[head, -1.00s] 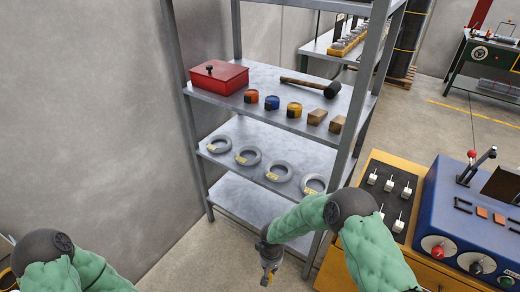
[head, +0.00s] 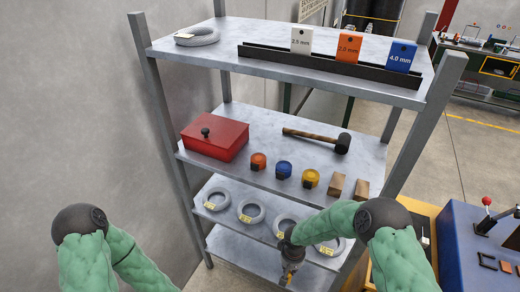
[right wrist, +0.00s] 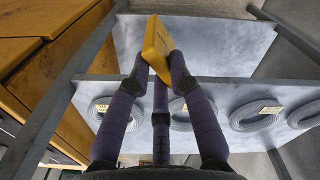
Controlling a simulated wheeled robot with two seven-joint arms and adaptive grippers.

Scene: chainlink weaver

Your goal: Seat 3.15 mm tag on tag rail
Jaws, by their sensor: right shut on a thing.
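The tag rail (head: 270,52) is a long black strip on the top shelf in the head view. A white tag marked 2.5 mm (head: 301,40), an orange tag (head: 348,47) and a blue tag marked 4.0 mm (head: 401,56) stand upright in it. The left stretch of the rail is bare. My right gripper (head: 290,273) hangs low in front of the coil shelf, well below the rail. In the right wrist view my right gripper (right wrist: 158,68) is shut on a yellow tag (right wrist: 156,48); its marking is unreadable. My left arm shows, but its gripper is out of view.
The shelf unit's grey posts (head: 425,125) flank the shelves. The middle shelf holds a red box (head: 215,141), mallet (head: 318,139), small jars and wooden blocks. Labelled coils (head: 251,212) lie below. A blue machine (head: 470,245) stands right.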

